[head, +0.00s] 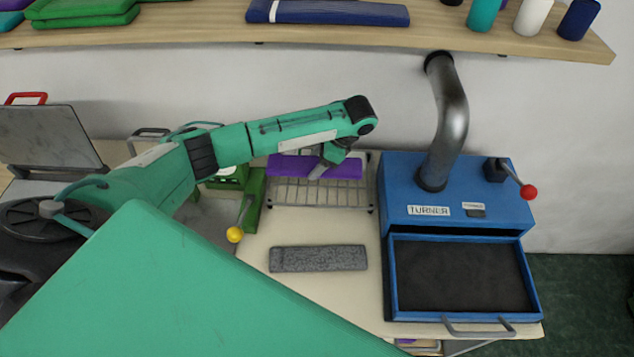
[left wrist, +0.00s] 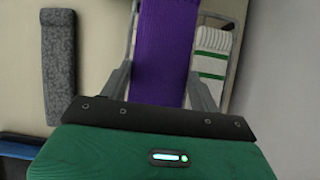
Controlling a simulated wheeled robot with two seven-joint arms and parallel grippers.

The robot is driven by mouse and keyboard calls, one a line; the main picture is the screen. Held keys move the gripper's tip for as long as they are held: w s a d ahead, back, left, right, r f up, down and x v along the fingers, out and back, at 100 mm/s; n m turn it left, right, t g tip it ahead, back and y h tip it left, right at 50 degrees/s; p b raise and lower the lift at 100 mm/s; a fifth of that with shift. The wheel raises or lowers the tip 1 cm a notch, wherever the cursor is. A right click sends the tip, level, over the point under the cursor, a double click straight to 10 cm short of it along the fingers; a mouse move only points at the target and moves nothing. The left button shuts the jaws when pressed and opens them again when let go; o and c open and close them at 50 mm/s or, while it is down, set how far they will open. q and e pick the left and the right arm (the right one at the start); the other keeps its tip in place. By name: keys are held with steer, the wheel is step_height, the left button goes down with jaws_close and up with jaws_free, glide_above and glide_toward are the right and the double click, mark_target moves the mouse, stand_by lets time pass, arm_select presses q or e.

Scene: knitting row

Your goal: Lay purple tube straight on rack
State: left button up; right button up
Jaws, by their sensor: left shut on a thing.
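The purple tube (head: 286,166) lies level over the back part of the wire rack (head: 318,195), its length running along the rack. I cannot tell whether it touches the wires. My left gripper (head: 322,168) reaches down from above and is shut on the tube near its middle. In the left wrist view the purple tube (left wrist: 160,50) runs straight out between the two fingers (left wrist: 160,90). The gripper and arm hide part of the tube in the head view. My right gripper is not in view.
A grey speckled bar (head: 318,258) lies in front of the rack. A blue TURNER machine (head: 450,192) with an open tray (head: 392,290) stands to the right. A yellow-knobbed lever (head: 235,234) stands left of the rack. A white and green striped piece (left wrist: 213,55) lies beside the tube.

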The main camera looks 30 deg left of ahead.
arm_select(q)
step_height(320, 180, down, 4)
steer(key=shift+f+p, duration=0.25)
steer(key=shift+p, duration=0.6)
steer(key=shift+f+p, duration=0.4)
steer(key=shift+f, duration=1.75)
steer(key=o, duration=0.9)
steer(key=shift+o, duration=0.2)
